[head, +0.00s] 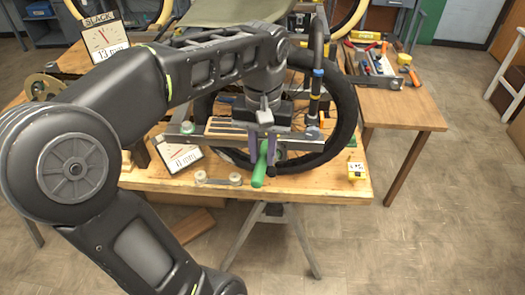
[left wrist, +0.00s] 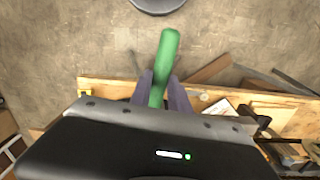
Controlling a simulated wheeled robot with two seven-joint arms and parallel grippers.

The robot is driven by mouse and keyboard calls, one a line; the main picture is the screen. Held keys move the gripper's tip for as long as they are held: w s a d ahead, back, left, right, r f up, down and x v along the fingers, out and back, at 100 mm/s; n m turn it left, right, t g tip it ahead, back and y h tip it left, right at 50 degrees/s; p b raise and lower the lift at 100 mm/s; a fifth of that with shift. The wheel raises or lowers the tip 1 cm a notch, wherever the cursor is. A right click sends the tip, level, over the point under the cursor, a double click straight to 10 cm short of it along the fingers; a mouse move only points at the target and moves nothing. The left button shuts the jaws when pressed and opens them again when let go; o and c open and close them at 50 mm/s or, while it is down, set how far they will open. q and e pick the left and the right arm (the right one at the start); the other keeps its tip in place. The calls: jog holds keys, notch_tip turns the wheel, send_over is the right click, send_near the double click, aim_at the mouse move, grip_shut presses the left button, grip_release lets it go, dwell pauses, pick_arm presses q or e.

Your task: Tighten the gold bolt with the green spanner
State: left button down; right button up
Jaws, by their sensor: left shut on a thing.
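The green spanner (head: 259,170) shows as a green handle at the front of the bench, below the wheel. My left gripper (head: 262,152) is shut on it, with its purple fingers on either side of the handle. In the left wrist view the handle (left wrist: 166,52) sticks out past the fingers (left wrist: 161,92), over the bench's front edge. The spanner's head is hidden by my gripper in both views. I cannot make out the gold bolt in either view. My right gripper is not in view.
The wooden bench (head: 330,186) carries a black-tyred wheel (head: 345,115) close behind my gripper. A metal bar (head: 310,143) crosses in front of it. A side table (head: 405,117) holds tools.

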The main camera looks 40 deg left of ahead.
pick_arm(q)
jog(key=shift+f+b, duration=0.85)
jog(key=shift+f, duration=0.25)
dwell(0.6)
jog(key=c, duration=1.7)
grip_release()
jog(key=shift+c, duration=0.2)
grip_shut()
jog(key=shift+a, duration=0.15)
jog(key=shift+s+a+m, duration=0.25)
jog(key=shift+a+m, duration=0.3)
jog(key=shift+a, duration=0.05)
jog(key=shift+s+a+m, duration=0.3)
jog(key=shift+a+m, duration=0.3)
jog(key=shift+s+a+m, duration=0.25)
jog(key=shift+a+m, duration=0.3)
jog(key=shift+a, duration=0.05)
